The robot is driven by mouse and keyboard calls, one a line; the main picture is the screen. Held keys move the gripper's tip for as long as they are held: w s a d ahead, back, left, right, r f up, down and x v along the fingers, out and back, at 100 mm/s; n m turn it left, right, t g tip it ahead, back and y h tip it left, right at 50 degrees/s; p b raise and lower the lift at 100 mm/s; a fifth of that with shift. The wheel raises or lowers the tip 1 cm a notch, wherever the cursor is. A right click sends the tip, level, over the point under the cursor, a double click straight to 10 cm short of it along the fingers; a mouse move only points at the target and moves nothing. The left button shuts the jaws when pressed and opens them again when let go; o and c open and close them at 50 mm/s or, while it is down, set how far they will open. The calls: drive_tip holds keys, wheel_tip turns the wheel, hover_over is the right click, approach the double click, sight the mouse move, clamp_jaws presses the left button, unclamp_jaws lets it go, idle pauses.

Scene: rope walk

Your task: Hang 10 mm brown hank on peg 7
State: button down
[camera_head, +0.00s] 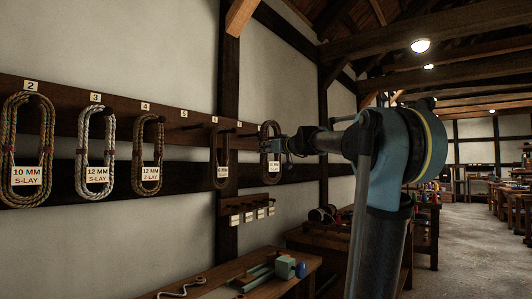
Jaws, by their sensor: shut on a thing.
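A dark brown hank (264,158) with a white tag hangs upright in my gripper (280,142). My gripper is shut on the upper right side of the hank. The tag's print is too small to read surely. The hank is to the right of a small number plate (239,124) on the peg rail (122,113). That plate comes after the plate above a hanging brown hank (221,170), and its digit is too small to read. I cannot tell the depth between the held hank and the rail.
Hanks hang under plates 2 (30,86), 3 (95,97) and 4 (146,106). The place under plate 5 (184,113) is bare. A small rack (247,207) with white tags is below the held hank. A bench (215,285) with tools stands beneath.

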drive_tip(key=w+a+f, duration=0.2)
drive_tip(key=w+a, duration=0.8)
drive_tip(key=a, duration=0.2)
drive_tip(key=shift+a, duration=0.3)
idle(2.2)
drive_tip(key=shift+w+f, duration=0.1)
idle(0.5)
